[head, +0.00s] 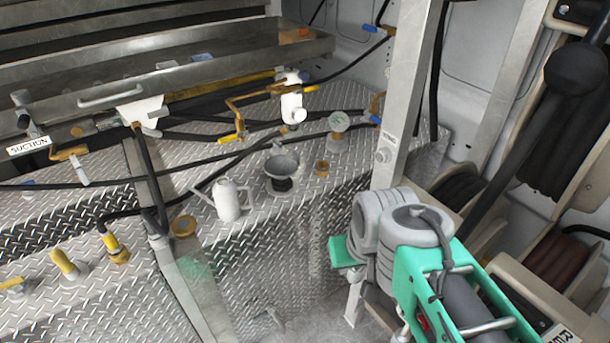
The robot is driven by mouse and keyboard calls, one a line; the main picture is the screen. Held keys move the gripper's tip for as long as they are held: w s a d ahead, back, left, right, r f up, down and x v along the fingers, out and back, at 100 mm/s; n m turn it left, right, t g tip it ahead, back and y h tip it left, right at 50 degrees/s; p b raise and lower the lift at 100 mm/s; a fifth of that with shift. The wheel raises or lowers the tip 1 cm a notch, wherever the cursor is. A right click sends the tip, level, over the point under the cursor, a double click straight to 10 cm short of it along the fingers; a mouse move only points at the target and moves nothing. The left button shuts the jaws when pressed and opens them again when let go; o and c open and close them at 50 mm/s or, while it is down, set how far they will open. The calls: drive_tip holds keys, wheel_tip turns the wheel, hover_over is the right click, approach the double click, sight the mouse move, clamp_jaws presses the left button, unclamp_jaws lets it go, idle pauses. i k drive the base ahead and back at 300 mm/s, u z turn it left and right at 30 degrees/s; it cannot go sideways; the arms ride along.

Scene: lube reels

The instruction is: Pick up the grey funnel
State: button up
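The grey funnel (282,168) stands on the diamond-plate deck (250,230), wide mouth up, with a dark lower part. It is between a white jug with a spout (228,199) on its left and a small brass-coloured cap (322,168) on its right. My arm, with grey rounded parts and a teal frame, fills the lower right. It is clear of the funnel, to its right and nearer to me. I cannot make out my gripper's fingertips, and nothing is seen held.
A metal tray (180,68) overhangs the deck at the back. Black hoses and yellow-handled valves (236,125) run behind the funnel. A gauge (339,123) stands behind right. An upright metal post (411,90) and hose reels (555,262) are on the right.

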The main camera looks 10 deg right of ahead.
sight(280, 166)
drive_tip(key=z, duration=0.2)
drive_tip(key=i, duration=0.8)
drive_tip(key=u, duration=2.05)
